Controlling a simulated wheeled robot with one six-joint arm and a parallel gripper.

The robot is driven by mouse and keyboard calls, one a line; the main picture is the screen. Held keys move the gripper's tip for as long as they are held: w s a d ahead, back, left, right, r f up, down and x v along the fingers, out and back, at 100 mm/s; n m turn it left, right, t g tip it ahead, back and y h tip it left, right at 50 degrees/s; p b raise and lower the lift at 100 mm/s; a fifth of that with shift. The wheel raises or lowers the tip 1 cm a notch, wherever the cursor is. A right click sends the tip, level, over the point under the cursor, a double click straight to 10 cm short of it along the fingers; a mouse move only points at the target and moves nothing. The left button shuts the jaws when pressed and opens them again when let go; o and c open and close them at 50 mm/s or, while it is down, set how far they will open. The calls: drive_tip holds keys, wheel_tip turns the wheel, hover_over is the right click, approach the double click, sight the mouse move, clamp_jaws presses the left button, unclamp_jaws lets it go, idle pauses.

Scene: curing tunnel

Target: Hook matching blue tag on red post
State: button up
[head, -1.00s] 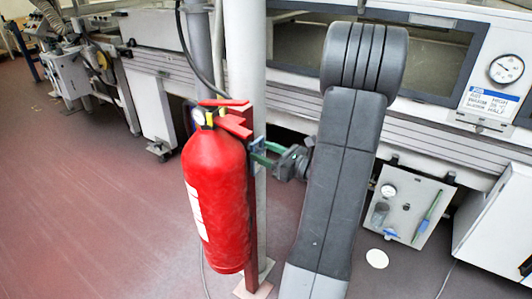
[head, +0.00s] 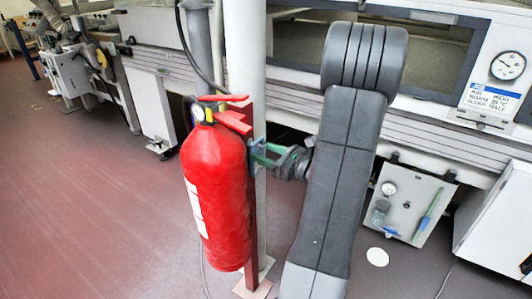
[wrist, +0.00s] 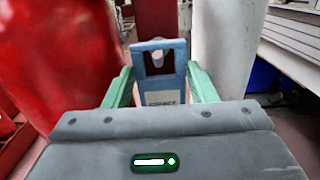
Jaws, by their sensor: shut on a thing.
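The blue tag (wrist: 160,72) stands upright between the green fingers of my gripper (wrist: 160,85) in the wrist view. It has a squarish opening near its top and a pale label lower down. A small greyish shape shows through the opening; I cannot tell if it is a hook. The red post (wrist: 156,18) rises right behind the tag. In the head view my gripper (head: 259,157) reaches the right side of the red post (head: 251,200), and only a sliver of blue shows there. I cannot tell whether the tag touches the post.
A red fire extinguisher (head: 215,190) stands close on the left of the post and fills the left of the wrist view (wrist: 55,60). A pale pole (wrist: 222,45) stands close on the right. A machine panel with a gauge (head: 507,67) is behind. Open floor (head: 90,200) lies left.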

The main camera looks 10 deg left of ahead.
drive_tip(key=shift+f, duration=0.1)
idle(0.3)
drive_tip(key=o, duration=1.2)
drive_tip(key=v, duration=1.3)
drive_tip(key=shift+s+d, duration=0.15)
drive_tip(key=shift+d, duration=0.25)
drive_tip(key=shift+a, duration=0.1)
drive_tip(key=x, duration=1.3)
drive_tip(key=shift+w+a, duration=0.2)
drive_tip(key=shift+a, duration=0.1)
drive_tip(key=shift+d, duration=0.1)
